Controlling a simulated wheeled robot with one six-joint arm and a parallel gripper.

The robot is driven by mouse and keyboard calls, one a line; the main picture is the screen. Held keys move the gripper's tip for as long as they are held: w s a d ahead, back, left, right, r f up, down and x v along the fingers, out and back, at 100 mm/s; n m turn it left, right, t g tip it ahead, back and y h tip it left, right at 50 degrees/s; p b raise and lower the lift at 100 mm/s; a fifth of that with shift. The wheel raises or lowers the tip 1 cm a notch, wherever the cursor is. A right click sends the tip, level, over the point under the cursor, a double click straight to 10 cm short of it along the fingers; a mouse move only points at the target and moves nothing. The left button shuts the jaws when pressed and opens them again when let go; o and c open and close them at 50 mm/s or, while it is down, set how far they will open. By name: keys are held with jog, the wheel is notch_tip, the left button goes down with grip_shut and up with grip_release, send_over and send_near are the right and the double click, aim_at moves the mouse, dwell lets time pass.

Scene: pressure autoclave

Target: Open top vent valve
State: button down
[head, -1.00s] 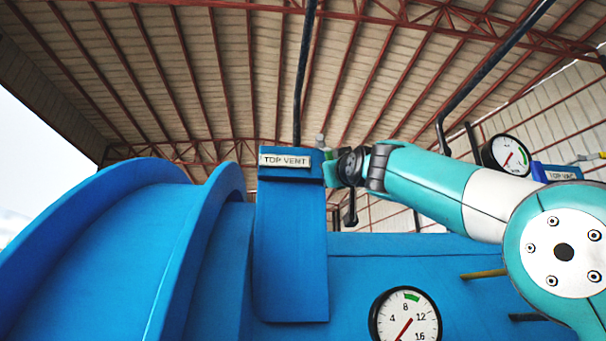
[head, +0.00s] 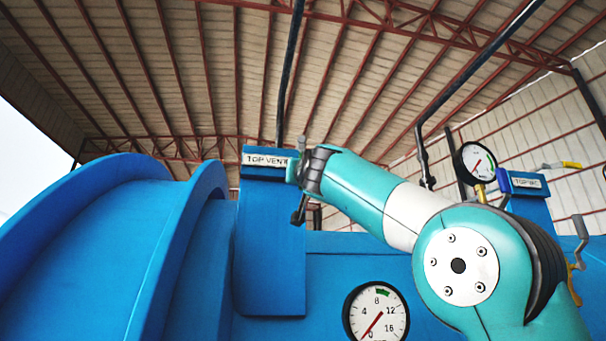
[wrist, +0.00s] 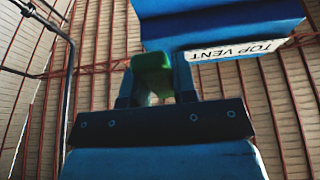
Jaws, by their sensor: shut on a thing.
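The top vent stands as a blue post with a white TOP VENT label (head: 265,159) left of centre in the head view. The label also shows upside down at the upper right of the wrist view (wrist: 236,50). My gripper (wrist: 153,82) is in the wrist view, its two fingers on either side of a green piece, which looks like the valve handle (wrist: 152,62), beside the blue label block. The fingers are shut on it. In the head view my arm's wrist covers the label's right end and hides the handle and the fingers. The valve body is not clearly visible.
A large pressure gauge (head: 376,313) sits low on the blue vessel. A second labelled blue post (head: 526,184), a smaller gauge (head: 475,162) and a yellow-ended lever (head: 572,165) stand at the right. A dark vertical pipe (head: 290,75) rises behind the top vent.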

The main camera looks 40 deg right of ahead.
jog(key=c, duration=0.9)
grip_release()
jog(key=b+v, duration=0.7)
jog(key=v, duration=1)
jog(key=shift+s+a+f+b, duration=0.1)
jog(key=shift+s+b, duration=0.05)
jog(key=shift+b, duration=0.2)
